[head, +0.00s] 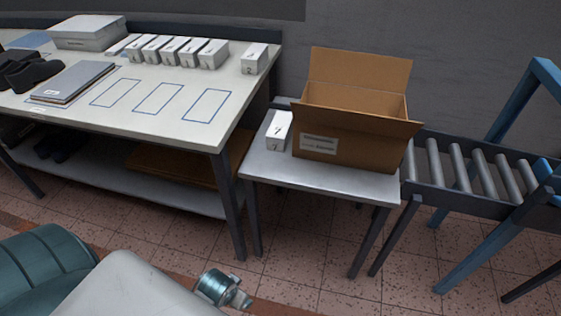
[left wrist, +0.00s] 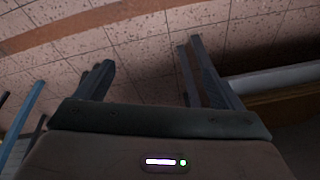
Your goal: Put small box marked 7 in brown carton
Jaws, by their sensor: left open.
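The small white box marked 7 (head: 279,130) stands on the small grey side table, just left of the brown carton and close to it. The brown carton (head: 350,148) is on the same table with its flaps open and a white label on its front. Its floor is hidden from view. My left gripper (left wrist: 150,52) is open in the left wrist view, with nothing between its fingers and tiled floor beyond them. It is away from the box and carton. The right gripper is not in view.
The side table (head: 325,182) has a narrow bare strip at its front. A roller conveyor (head: 470,168) adjoins on the right. A long worktable (head: 150,128) on the left holds several white boxes (head: 213,54), a grey folder (head: 74,82) and dark shoe-like shapes (head: 35,75).

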